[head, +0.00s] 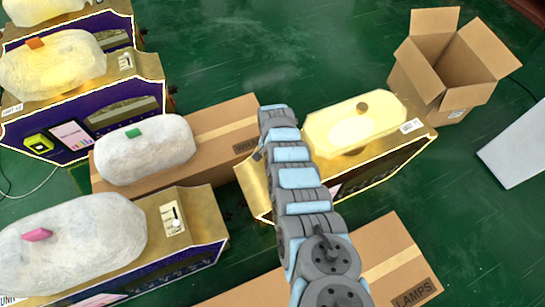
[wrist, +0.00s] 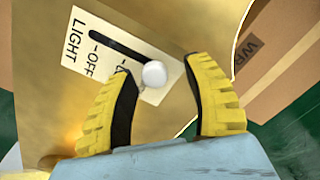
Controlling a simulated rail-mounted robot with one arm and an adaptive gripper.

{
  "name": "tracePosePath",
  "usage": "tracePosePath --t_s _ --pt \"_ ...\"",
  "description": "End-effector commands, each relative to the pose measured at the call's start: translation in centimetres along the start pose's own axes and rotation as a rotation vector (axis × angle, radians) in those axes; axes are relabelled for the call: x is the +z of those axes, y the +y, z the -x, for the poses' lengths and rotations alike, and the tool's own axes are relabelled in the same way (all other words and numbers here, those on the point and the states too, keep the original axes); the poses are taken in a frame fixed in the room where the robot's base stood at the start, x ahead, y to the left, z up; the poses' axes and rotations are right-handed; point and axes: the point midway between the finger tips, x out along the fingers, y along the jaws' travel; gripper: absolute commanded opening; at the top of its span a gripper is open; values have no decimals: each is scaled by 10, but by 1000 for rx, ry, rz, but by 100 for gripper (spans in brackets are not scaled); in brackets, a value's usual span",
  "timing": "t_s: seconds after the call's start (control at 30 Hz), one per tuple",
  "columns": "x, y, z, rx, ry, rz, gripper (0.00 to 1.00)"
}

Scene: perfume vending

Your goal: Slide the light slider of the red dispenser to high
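In the wrist view, a white label reading LIGHT (wrist: 75,40) lies on a gold dispenser top. Its dark slot has an OFF mark near one end; the white slider knob (wrist: 154,74) sits toward the other end. The other marks are partly hidden, so its exact setting cannot be read. My gripper (wrist: 160,66) is open, its yellow-and-black fingers on either side of the knob, the left fingertip close to it. In the head view, my arm crosses the left end of a glowing dispenser (head: 350,128) with a brown tab, hiding the gripper and slider.
An open carton (head: 440,50) stands at upper right. A LAMPS box (head: 400,265) lies below.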

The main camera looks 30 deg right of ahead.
Motion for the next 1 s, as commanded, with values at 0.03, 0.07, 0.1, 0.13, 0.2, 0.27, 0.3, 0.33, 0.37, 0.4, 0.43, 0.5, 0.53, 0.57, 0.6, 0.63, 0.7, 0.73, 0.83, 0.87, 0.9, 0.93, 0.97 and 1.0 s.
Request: tracePosePath --t_s 0.03,0.07,0.1,0.13,0.2,0.27,0.3,0.33,0.37,0.4,0.43,0.5,0.53,0.57,0.6,0.63,0.7,0.73,0.83,0.87,0.9,0.93,0.97,1.0 --pt "0 0 0 0 0 0 51" --pt "0 0 0 0 -1 0 51" --pt "0 0 0 0 -1 0 51" --pt "0 0 0 0 -1 0 51" --pt "0 0 1 1 -1 0 51" --pt "0 0 1 1 -1 1 51" --pt "0 0 2 1 -1 2 51" --pt "0 0 3 1 -1 3 51" --pt "1 0 4 0 -1 3 51" --pt "0 0 6 1 -2 3 51" --pt "0 0 8 1 -2 2 51" --pt "0 0 13 1 -2 4 51" --pt "0 0 15 0 -2 4 51" --pt "0 0 17 0 -1 3 51" --pt "0 1 21 0 -1 1 51" --pt "0 0 25 -1 -1 1 51" --pt "-1 1 32 -3 2 -4 51" --pt "-1 0 34 -3 2 -2 51" --pt "0 -1 41 -1 0 0 51" --pt "0 -1 44 -1 1 0 51" --pt "0 -1 47 -1 1 0 51" --pt "0 -1 49 -1 1 0 51" --pt "0 -1 51 -2 1 0 51" --pt "0 -1 54 -2 0 0 51"
